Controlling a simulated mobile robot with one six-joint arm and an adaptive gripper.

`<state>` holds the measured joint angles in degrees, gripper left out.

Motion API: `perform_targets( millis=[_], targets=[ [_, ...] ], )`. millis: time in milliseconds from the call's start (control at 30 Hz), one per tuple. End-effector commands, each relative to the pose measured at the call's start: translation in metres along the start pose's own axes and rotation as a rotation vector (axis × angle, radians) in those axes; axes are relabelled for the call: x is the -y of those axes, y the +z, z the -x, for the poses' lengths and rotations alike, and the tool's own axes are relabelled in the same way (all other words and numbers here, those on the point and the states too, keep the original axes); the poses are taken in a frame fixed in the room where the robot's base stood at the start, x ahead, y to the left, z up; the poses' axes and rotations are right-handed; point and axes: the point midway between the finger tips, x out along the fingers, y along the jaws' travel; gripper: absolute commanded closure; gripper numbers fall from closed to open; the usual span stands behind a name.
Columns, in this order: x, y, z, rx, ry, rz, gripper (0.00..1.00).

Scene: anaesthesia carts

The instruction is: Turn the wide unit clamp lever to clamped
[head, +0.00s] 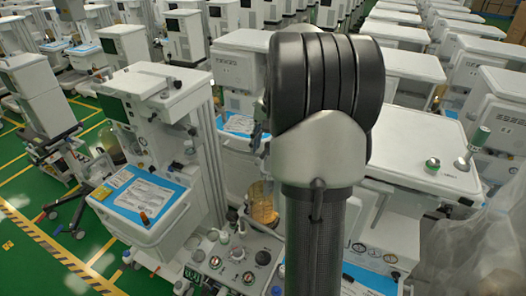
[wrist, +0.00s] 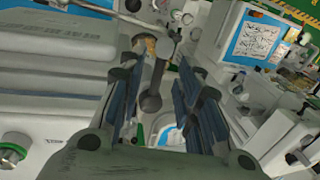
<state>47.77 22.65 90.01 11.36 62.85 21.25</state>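In the wrist view a dark grey lever with rounded ends (wrist: 155,82) shows between the two fingers of my gripper (wrist: 161,56). It looks like the clamp lever, but I cannot read a label or its set position. The fingers are apart, one on each side of the lever, with visible gaps. I cannot tell how far the lever lies beyond the fingertips. In the head view my own arm covers the middle, and neither my gripper nor the lever can be made out there.
A machine with a blue-topped tray (head: 145,196) stands left of my arm. A panel with knobs and gauges (head: 236,255) is low in the middle. A white cart top (head: 415,145) is at right, with clear plastic sheeting (head: 465,240) below. Green floor (head: 70,225) is open at lower left.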

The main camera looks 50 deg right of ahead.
Motion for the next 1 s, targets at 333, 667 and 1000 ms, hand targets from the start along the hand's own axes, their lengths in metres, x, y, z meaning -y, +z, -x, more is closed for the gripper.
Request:
perform_targets(
  millis=[333, 667, 1000],
  targets=[
    [0.0, 0.0, -0.02, -0.001, -0.001, 0.0, 0.69],
    [0.0, 0.0, -0.02, -0.001, 0.0, 0.0, 0.79],
    [0.0, 0.0, -0.02, -0.001, 0.0, -0.001, 1.0]
  ],
)
